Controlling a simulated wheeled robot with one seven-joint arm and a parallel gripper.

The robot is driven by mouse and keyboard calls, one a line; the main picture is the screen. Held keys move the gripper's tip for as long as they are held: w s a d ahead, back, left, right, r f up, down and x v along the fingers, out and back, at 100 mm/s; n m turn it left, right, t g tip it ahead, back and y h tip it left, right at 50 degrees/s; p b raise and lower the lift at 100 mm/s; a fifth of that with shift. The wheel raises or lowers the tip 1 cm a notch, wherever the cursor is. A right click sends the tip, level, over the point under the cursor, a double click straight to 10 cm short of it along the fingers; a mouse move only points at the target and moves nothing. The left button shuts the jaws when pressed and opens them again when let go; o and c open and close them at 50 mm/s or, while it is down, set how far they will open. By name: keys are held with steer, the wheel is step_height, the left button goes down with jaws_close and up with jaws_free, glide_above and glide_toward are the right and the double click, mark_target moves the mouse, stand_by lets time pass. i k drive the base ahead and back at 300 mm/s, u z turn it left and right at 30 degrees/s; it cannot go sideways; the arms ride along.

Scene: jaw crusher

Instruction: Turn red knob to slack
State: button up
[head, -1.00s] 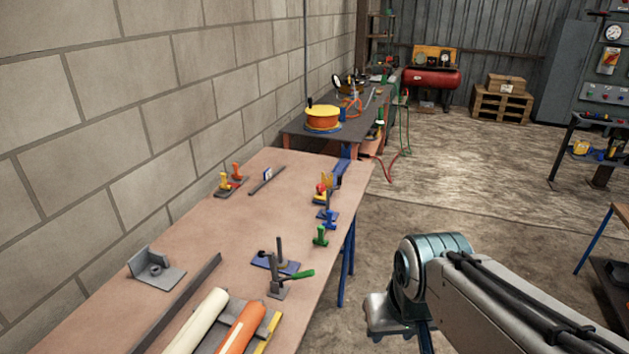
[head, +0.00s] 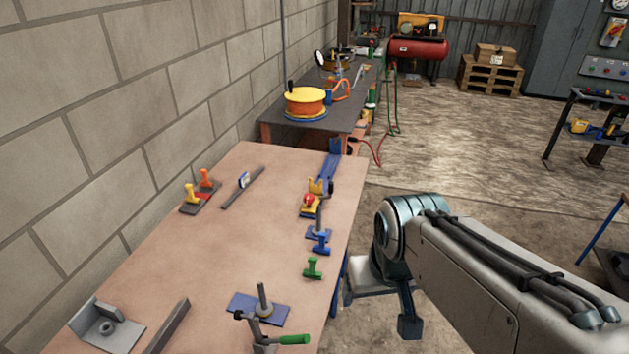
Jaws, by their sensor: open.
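A small red knob (head: 309,199) sits on a yellow fixture (head: 310,210) near the right edge of the brown workbench (head: 200,260). It is small, and its pointer or markings cannot be read. My gripper (head: 380,308) hangs beyond the bench's right edge, to the right of and nearer than the red knob. It is apart from the knob, with nothing seen between its jaws. One dark finger shows clearly; the other is mostly hidden.
Blue (head: 321,243) and green (head: 313,268) fixtures stand nearer along the same edge. A green-handled clamp (head: 275,340) and blue plate (head: 258,308) are in front. Yellow and orange handles (head: 200,188) stand farther left. The middle of the bench is mostly clear.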

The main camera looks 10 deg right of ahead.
mark_target(309, 199)
steer(key=z, duration=0.3)
steer(key=k, duration=0.35)
steer(key=z, duration=1.1)
steer(key=i, duration=1.25)
steer(key=u, duration=1.3)
steer(key=i, duration=0.65)
steer(key=u, duration=0.6)
